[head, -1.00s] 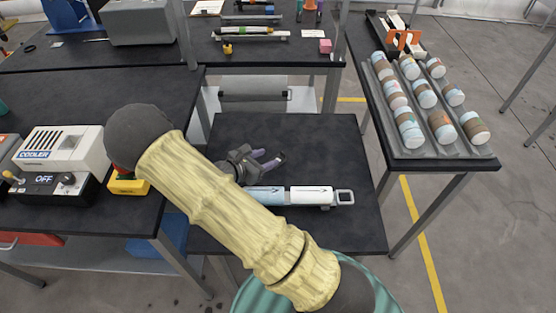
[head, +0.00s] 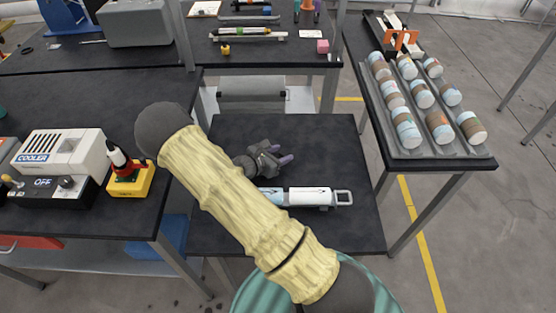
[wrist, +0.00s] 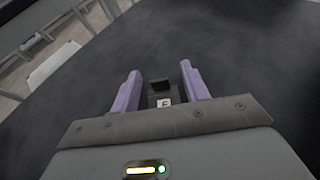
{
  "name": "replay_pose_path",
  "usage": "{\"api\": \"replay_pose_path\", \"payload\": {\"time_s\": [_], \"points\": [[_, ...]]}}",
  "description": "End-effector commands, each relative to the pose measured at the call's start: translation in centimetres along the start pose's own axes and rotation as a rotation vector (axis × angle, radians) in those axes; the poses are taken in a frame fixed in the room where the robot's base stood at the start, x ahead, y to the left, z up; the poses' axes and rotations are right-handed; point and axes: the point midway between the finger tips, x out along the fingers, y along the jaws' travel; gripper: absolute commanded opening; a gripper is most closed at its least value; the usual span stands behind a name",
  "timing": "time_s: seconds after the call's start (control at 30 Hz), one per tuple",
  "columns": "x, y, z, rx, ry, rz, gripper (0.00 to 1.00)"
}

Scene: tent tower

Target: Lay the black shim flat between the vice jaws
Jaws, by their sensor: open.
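I cannot tell whether this block lies on the table or belongs to the gripper.
A white and light-blue long object with a square end loop (head: 310,197) lies near the gripper. A rack of cans (head: 420,105) stands right, a cooler box (head: 62,150) and yellow-based joystick (head: 130,180) left. The low table's right side looks clear.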

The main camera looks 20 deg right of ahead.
Motion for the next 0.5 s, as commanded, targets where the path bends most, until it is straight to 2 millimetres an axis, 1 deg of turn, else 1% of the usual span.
{"api": "replay_pose_path", "payload": {"time_s": [0.17, 0.47, 0.5], "points": [[-0.19, 0.17, -0.13, -0.002, 0.001, 0.005, 0.45], [0.08, -0.04, -0.01, 0.001, 0.001, -0.001, 0.45], [0.1, -0.05, 0.0, 0.001, 0.001, -0.002, 0.43]]}}
